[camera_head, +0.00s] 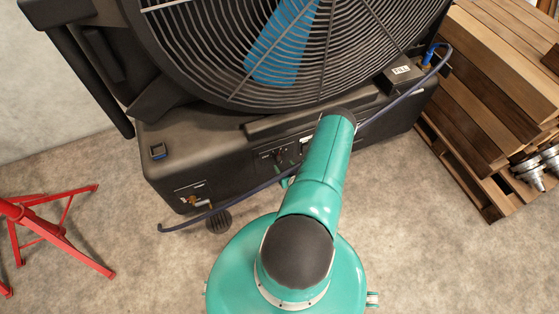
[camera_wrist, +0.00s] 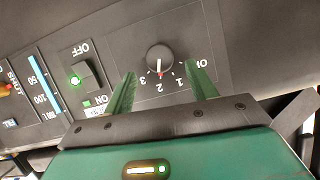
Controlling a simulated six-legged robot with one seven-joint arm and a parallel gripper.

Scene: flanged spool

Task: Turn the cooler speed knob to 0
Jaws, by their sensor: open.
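The black cooler (camera_head: 365,126) stands ahead in the head view, with its control panel low on the front, partly behind my green arm. In the wrist view the round dark speed knob (camera_wrist: 160,57) sits on the panel. Its red pointer line points down, at or close to the printed 2. The marks 3, 2 and 1 run below it, and a mark at the right is partly covered. My gripper (camera_wrist: 164,75) is open and empty, with one green finger at each side of the knob's lower part. I cannot tell whether either finger touches it.
Left of the knob in the wrist view are a green-lit ON/OFF switch (camera_wrist: 82,77) and a blue level gauge (camera_wrist: 43,86). In the head view a dark hose (camera_head: 245,194) crosses the cooler front. A red stand (camera_head: 55,231) is at left, stacked timber (camera_head: 494,75) at right.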

